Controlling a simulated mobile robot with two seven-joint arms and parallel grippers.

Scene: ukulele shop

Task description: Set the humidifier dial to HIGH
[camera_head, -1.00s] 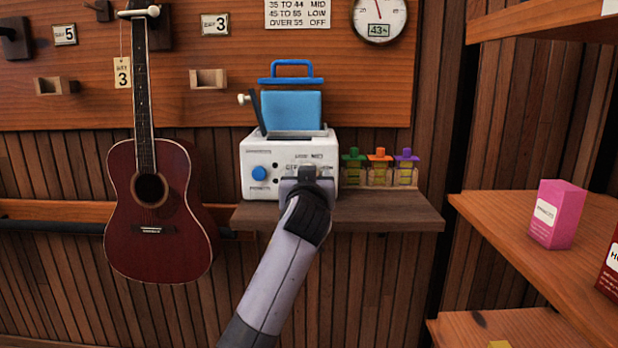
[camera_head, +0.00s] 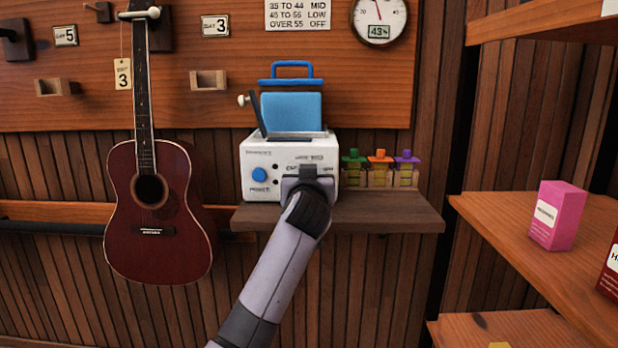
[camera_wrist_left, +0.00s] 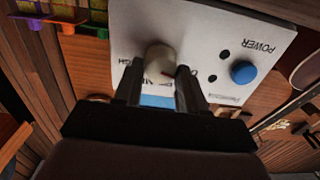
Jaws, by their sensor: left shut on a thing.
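The white humidifier (camera_head: 262,158) stands on a small wooden shelf, with a blue tank (camera_head: 291,110) in its top. Its front has a blue power button (camera_head: 259,174) and printed dial labels. My left gripper (camera_head: 307,174) is at the right half of the front and hides the dial in the head view. In the left wrist view, my left gripper (camera_wrist_left: 158,80) is shut on the cream dial (camera_wrist_left: 160,56), one finger on each side. My right gripper is out of view.
Three small bottles (camera_head: 379,169) with coloured caps stand right of the humidifier. A red guitar (camera_head: 157,215) hangs to the left. A wall gauge (camera_head: 379,20) reads 43%, beside a settings card (camera_head: 297,12). Shelving (camera_head: 500,213) with boxes is at the right.

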